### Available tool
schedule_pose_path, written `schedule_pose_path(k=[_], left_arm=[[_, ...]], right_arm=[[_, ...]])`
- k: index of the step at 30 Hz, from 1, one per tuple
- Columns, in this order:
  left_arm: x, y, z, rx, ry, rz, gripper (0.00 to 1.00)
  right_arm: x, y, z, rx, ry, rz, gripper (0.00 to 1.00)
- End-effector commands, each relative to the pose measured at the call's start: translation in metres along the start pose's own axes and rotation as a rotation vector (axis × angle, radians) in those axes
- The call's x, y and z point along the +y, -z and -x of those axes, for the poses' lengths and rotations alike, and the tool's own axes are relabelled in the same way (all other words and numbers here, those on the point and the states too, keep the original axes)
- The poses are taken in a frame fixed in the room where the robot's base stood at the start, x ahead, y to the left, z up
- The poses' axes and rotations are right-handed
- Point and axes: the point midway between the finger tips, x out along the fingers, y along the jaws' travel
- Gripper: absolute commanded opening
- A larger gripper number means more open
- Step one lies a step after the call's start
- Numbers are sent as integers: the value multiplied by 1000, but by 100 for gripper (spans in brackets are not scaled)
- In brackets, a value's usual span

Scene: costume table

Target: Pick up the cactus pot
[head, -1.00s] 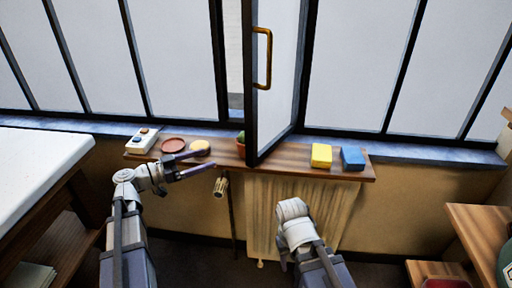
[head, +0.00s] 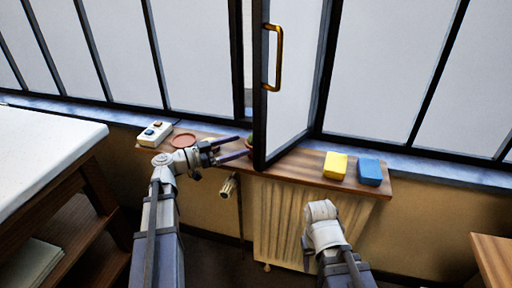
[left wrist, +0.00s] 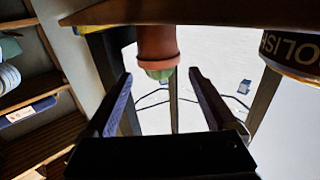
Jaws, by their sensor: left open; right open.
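The cactus pot, a terracotta pot with a green cactus, stands on the wooden shelf (head: 290,166). In the head view only a sliver of the pot (head: 249,143) shows, beside the dark edge of the open window panel, which hides the rest. In the left wrist view, which is upside down, the pot (left wrist: 158,45) is upper middle. My left gripper (head: 244,147) is open, its fingers pointing right at the pot. In the left wrist view the left gripper's fingertips (left wrist: 160,73) lie either side of the cactus's line, empty. My right gripper is out of view; only its arm shows.
The open window panel (head: 290,80) stands over the shelf. A polish tin (left wrist: 291,52) is near the left gripper. A red-brown dish (head: 184,140) and a white box with buttons (head: 154,134) are left. Yellow (head: 335,165) and blue (head: 369,171) blocks are right.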

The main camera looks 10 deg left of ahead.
Motion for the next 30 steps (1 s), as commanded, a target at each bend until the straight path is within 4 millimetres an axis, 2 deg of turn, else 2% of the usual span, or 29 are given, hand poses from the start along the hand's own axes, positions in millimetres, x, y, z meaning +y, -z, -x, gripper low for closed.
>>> schedule_pose_path(k=[5,13,21,30], left_arm=[[1,-2,-10,0,-1,0,90],[1,-4,-47,0,-2,0,90],[2,-4,-52,0,0,0,90],[2,-4,-52,0,0,0,56]], right_arm=[[0,0,-2,0,0,0,50],[0,0,-4,0,0,0,50],[0,0,-4,0,0,0,50],[0,0,-4,0,0,0,50]])
